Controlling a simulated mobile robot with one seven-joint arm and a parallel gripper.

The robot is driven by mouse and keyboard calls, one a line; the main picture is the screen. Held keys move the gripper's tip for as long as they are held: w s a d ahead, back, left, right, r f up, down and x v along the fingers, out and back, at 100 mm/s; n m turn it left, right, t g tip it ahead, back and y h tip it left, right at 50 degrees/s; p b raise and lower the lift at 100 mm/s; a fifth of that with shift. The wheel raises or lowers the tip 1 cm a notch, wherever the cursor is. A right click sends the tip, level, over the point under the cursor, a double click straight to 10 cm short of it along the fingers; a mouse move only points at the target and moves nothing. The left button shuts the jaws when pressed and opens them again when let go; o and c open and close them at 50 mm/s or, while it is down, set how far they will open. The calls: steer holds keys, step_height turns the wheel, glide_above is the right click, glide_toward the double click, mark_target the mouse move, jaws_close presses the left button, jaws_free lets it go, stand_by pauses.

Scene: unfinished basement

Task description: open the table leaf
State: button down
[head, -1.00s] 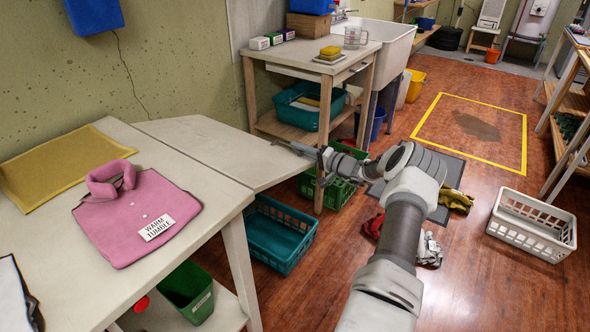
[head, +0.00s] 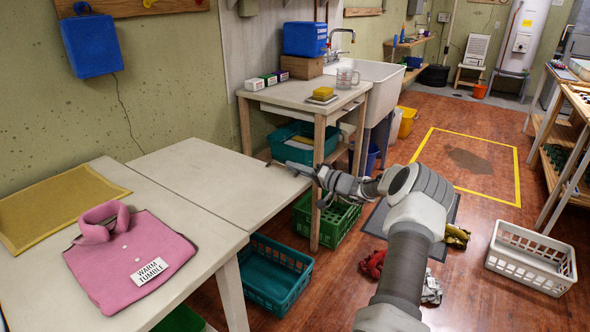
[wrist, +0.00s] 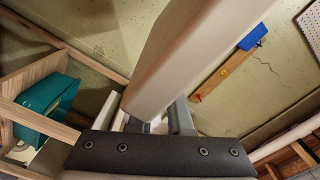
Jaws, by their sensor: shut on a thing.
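The table leaf (head: 210,175) is a pale panel joined along a seam to the right side of the work table (head: 192,238). It looks raised about level with the tabletop. My gripper (head: 298,168) is at the leaf's outer right edge and shut on it. In the wrist view the leaf (wrist: 190,50) fills the upper middle as a long beige slab running down between the fingers of my gripper (wrist: 160,118). The leaf's underside and any support are hidden in the head view.
A pink shirt (head: 125,250) with a label and a yellow cloth (head: 50,210) lie on the table. A side bench (head: 300,95) stands close behind the leaf. A teal basket (head: 275,275) and a green crate (head: 325,220) are on the floor below. A white basket (head: 530,260) stands right.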

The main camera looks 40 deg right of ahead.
steer(key=c, duration=0.9)
jaws_free()
steer(key=shift+s+d, duration=0.1)
steer(key=p+v, duration=0.3)
steer(key=v, duration=1.4)
steer(key=shift+s, duration=0.15)
